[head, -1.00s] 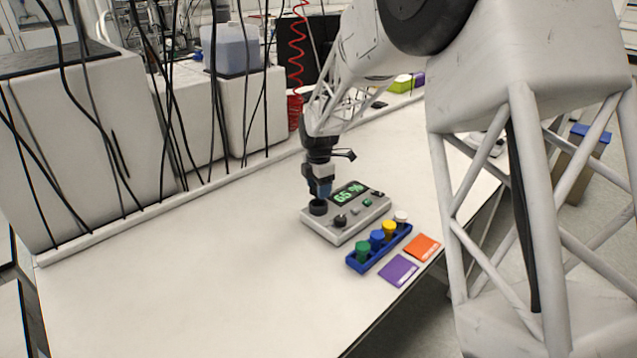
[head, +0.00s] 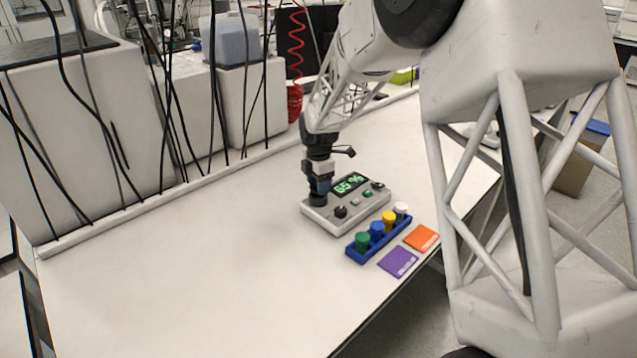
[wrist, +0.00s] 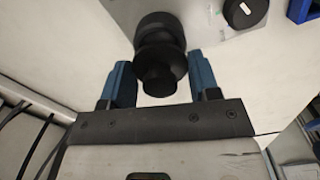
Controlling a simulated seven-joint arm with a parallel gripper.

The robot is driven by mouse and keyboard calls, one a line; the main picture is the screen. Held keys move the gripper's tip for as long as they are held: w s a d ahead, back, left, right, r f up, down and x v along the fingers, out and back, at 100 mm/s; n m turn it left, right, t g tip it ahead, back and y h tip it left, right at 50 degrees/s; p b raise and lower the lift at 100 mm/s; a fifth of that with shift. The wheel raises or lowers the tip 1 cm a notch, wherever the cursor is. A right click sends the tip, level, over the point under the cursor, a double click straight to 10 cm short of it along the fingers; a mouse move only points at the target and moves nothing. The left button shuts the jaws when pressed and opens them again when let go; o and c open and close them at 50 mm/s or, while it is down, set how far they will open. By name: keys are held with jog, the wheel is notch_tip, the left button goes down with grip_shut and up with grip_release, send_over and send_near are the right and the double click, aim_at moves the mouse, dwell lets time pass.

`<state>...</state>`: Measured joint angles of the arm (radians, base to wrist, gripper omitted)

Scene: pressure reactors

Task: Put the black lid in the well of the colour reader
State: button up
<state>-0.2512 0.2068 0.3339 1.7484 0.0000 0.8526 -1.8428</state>
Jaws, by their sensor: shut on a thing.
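The colour reader (head: 358,212) is a grey box on the bench with a green "65 %" display. Its dark round well (head: 318,201) is at its left end, partly hidden under my gripper. My gripper (head: 319,188) points down at the well. In the wrist view my gripper (wrist: 161,82) has its blue fingers shut on the black lid (wrist: 159,74), a round stepped black piece. The well's dark rim (wrist: 157,25) shows just beyond the lid. The lid is at or just above the well; I cannot tell whether it is seated.
A blue rack (head: 378,243) with green, blue, yellow and white-capped vials stands in front of the reader. Purple (head: 398,261) and orange (head: 422,238) cards lie beside it. A black knob (head: 340,212) rises from the reader. The bench at left is clear.

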jog(key=shift+f, duration=1.05)
dwell(0.9)
jog(key=o, duration=1.3)
jog(key=shift+c, duration=0.2)
jog(key=shift+r, duration=0.1)
jog(key=shift+r, duration=3.4)
jog(key=shift+r, duration=0.1)
